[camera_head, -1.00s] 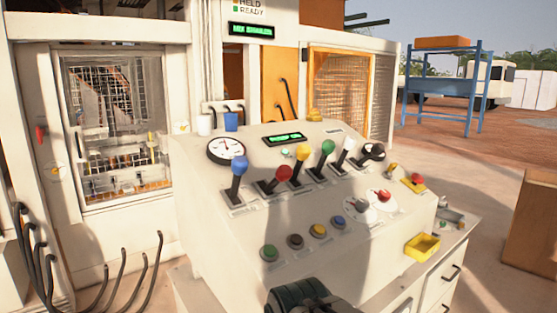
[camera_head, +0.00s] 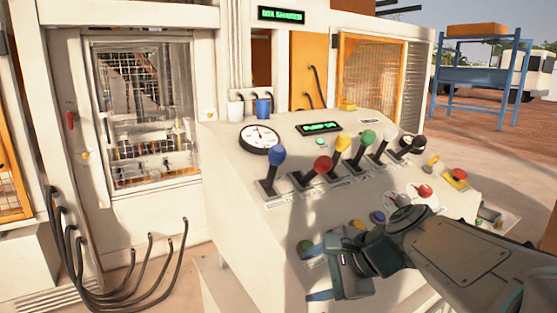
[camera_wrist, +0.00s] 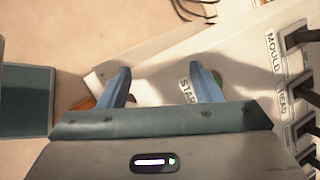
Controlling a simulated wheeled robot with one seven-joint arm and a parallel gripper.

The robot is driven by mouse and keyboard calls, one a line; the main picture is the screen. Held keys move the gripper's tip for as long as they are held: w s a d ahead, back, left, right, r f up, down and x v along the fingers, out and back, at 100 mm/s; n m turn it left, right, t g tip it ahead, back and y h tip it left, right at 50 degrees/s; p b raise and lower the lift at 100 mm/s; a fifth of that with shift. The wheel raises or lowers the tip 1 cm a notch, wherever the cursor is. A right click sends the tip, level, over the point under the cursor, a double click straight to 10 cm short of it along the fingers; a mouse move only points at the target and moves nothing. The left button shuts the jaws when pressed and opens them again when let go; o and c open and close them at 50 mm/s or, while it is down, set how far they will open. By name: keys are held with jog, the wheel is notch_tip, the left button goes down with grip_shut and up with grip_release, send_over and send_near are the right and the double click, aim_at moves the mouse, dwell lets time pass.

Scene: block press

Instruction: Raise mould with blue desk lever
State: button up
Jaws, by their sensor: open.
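The blue-knobbed lever (camera_head: 277,156) stands at the left end of the lever row on the cream control desk (camera_head: 230,160). Its dark shaft rises from a black slot plate, leaning slightly. My gripper (camera_head: 315,274) is open and empty over the desk's lower front left, below and right of the blue lever and apart from it. In the wrist view, my gripper (camera_wrist: 160,72) has its two blue fingers spread near a START label (camera_wrist: 186,90). A MOULD label (camera_wrist: 274,52) shows at the right there, beside a dark lever part. The mould cannot be made out clearly behind the meshed window (camera_head: 145,115).
Right of the blue lever stand red (camera_head: 323,164), yellow (camera_head: 343,143), green (camera_head: 368,137), white and black levers. A round gauge (camera_head: 260,138) sits behind the blue lever. A green button (camera_head: 305,246) is close to my gripper. Black hoses (camera_head: 150,260) curve at the left.

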jog(key=w+r+m+t+y, duration=0.4)
jog(key=w+r+m, duration=0.4)
jog(key=w+r, duration=0.1)
jog(key=m+t+y, duration=0.2)
jog(key=m+t, duration=0.1)
jog(key=m, duration=0.2)
send_near(272, 152)
jog(key=x, duration=0.4)
jog(key=w+p+x, duration=0.1)
jog(key=x, duration=0.2)
jog(key=d+f+p+x, duration=0.1)
jog(key=x, duration=0.3)
jog(key=shift+w+a, duration=0.25)
jog(key=shift+w, duration=0.15)
